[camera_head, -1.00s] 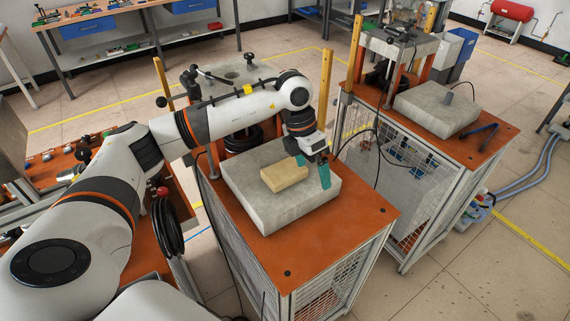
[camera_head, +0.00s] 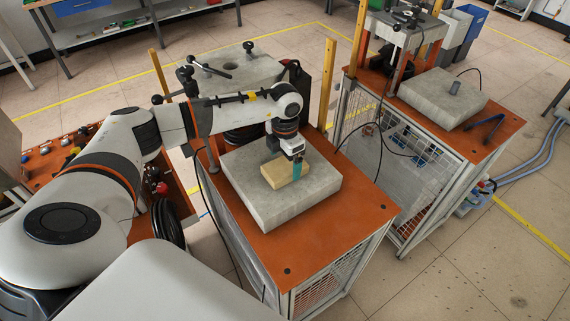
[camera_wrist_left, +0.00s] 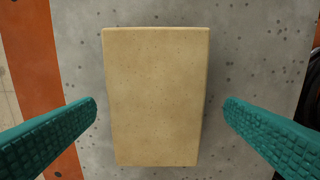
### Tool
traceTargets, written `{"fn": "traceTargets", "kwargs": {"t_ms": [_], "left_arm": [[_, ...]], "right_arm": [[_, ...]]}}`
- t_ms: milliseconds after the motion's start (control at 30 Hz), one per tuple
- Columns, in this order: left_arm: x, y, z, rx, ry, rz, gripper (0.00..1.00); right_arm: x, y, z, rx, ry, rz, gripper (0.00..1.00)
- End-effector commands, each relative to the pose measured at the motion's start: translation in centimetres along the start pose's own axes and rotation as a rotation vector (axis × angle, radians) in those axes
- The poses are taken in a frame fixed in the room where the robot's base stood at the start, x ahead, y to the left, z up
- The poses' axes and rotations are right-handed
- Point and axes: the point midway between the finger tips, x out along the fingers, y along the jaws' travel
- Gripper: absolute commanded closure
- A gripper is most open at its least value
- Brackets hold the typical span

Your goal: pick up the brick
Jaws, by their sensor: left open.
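The tan brick (camera_head: 283,176) lies flat on a grey stone slab (camera_head: 265,211) on the orange-topped cart. My left gripper (camera_head: 287,168) is over the brick, pointing down, and one teal finger shows in front of it. In the left wrist view the brick (camera_wrist_left: 156,95) fills the middle of the picture. The two teal fingers of my left gripper (camera_wrist_left: 160,118) are spread open on either side of it, with a gap on each side. Whether the fingertips are level with the brick cannot be told. My right gripper is not in view.
The orange cart top (camera_head: 330,230) is bare around the slab. Wooden posts (camera_head: 328,85) and a press (camera_head: 235,75) stand behind it. A second cart on the right holds another slab (camera_head: 440,98). A black cable runs between the carts.

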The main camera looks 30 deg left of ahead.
Motion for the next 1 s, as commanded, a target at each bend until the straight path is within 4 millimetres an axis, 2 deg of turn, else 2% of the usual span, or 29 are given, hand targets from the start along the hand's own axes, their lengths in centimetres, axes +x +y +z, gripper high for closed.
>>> {"fn": "traceTargets", "kwargs": {"t_ms": [33, 133, 433, 767, 1000], "left_arm": [[0.5, 0.1, 0.1, 0.0, -0.003, 0.003, 0.07], [1.7, 0.1, 0.0, 0.0, -0.001, 0.002, 0.07], [2.3, 0.1, 0.0, 0.0, 0.001, 0.001, 0.07], [2.3, 0.0, 0.0, 0.0, 0.001, 0.001, 0.61], [2.1, 0.0, -0.1, 0.0, 0.003, 0.001, 0.62]], "right_arm": [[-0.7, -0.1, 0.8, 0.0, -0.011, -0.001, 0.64], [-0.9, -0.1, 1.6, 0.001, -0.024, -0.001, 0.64], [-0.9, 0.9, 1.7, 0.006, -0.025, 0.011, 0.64], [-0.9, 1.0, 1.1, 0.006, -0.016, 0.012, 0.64], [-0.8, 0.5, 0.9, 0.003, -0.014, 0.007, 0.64]]}}
